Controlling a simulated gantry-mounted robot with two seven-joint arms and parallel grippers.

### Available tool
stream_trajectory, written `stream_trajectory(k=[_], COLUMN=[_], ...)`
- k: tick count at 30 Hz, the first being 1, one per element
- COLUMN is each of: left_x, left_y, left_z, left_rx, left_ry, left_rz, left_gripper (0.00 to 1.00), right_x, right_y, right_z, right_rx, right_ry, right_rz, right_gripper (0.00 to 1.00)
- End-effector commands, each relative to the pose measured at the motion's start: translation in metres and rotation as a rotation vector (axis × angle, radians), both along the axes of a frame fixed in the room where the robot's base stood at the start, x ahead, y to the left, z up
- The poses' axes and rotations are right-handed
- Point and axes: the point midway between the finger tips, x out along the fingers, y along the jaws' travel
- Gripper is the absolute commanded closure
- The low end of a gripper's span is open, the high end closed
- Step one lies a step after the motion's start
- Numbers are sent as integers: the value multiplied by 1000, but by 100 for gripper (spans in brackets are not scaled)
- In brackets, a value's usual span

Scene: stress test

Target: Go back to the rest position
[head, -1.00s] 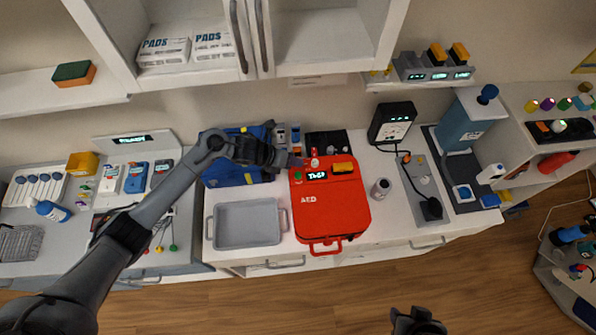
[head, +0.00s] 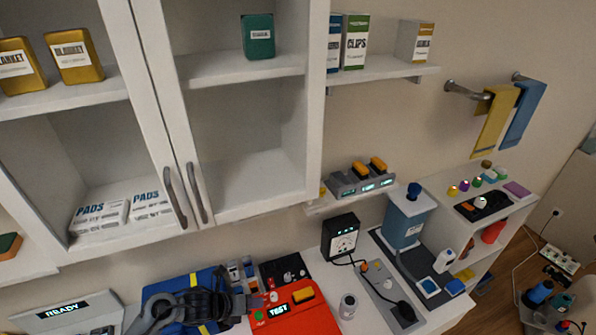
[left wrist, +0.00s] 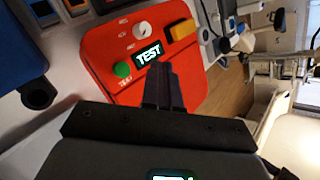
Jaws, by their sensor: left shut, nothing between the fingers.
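My left gripper (head: 256,302) is at the bottom of the head view, its arm over a blue case (head: 205,285). Its fingertips point at the left edge of the red AED (head: 312,322). In the left wrist view the two dark fingers (left wrist: 163,85) are together, shut and empty. They overlap the AED panel (left wrist: 103,35) just below its lit TEST display (left wrist: 148,53), beside a green button (left wrist: 122,69). I cannot tell whether they touch it. My right gripper is not in view.
A black wall-side box (head: 341,238), a small can (head: 347,306) and a blue-grey dispenser (head: 404,222) stand right of the AED. The air between counter and cabinet is mostly clear.

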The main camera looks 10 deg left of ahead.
Motion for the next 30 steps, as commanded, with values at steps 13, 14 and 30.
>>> stream_trajectory(k=[13,14,30], left_x=[-125,-138,-303], left_y=[-25,-20,45], left_z=[41,45,101], left_rx=[-548,-598,-1089], left_ry=[472,515,882], left_rz=[1204,1314,2516], left_gripper=[100,100,100], right_x=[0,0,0], right_y=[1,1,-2], right_z=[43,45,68], right_rx=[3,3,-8], right_ry=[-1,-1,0], right_rz=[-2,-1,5], right_gripper=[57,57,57])
